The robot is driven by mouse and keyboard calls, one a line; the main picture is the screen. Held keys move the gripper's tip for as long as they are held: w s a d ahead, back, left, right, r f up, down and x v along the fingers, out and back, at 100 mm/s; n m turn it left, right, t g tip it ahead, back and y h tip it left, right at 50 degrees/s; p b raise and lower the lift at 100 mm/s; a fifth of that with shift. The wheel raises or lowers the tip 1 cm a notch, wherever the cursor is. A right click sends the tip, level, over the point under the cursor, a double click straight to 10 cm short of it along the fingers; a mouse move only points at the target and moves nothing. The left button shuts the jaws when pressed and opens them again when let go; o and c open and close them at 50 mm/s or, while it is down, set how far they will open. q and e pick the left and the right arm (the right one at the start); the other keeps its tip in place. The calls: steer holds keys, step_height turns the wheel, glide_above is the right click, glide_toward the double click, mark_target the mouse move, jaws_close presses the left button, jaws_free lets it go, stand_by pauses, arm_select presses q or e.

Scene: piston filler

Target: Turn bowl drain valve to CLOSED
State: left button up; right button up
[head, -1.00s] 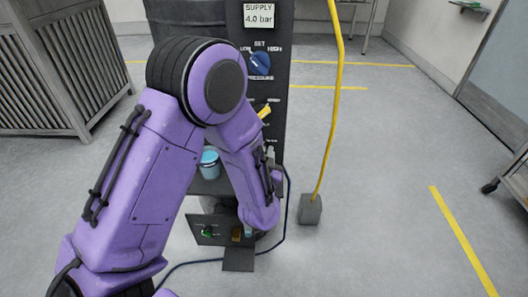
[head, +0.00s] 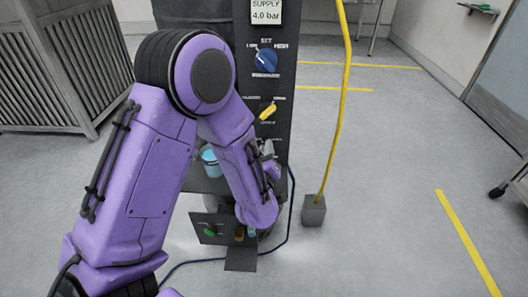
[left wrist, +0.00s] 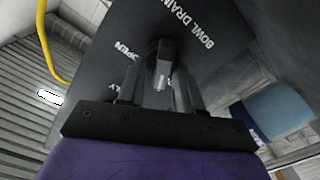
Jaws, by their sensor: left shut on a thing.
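The bowl drain valve (left wrist: 163,52) shows in the left wrist view as a small dark handle with a lighter tip, on a dark panel (left wrist: 213,20) lettered BOWL DRAIN and OPEN. My left gripper (left wrist: 157,85) has one finger on each side of the handle and is shut on it. In the head view my left gripper (head: 269,163) is at the lower part of the black panel (head: 279,100), below the yellow handle. My forearm and hand hide the drain valve there. My right gripper is in neither view.
Above are a blue pressure knob (head: 264,61) and a yellow handle (head: 267,111). A blue cup-like thing (head: 210,160) is left of my forearm. A yellow hose (head: 343,110) runs down to a grey block (head: 313,211).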

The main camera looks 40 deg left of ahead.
arm_select(q)
steer(key=shift+s+a+f+n+b, duration=0.1)
steer(key=shift+f+n+b, duration=0.05)
steer(key=shift+n, duration=0.5)
steer(key=shift+s+f+n+b, duration=0.1)
steer(key=shift+n+b, duration=0.05)
steer(key=shift+n, duration=0.5)
steer(key=o, duration=1)
steer(key=b+v, duration=0.1)
steer(key=v, duration=0.2)
steer(key=shift+s, duration=0.3)
steer(key=p+v, duration=0.4)
steer(key=v, duration=0.3)
steer(key=shift+w, duration=0.1)
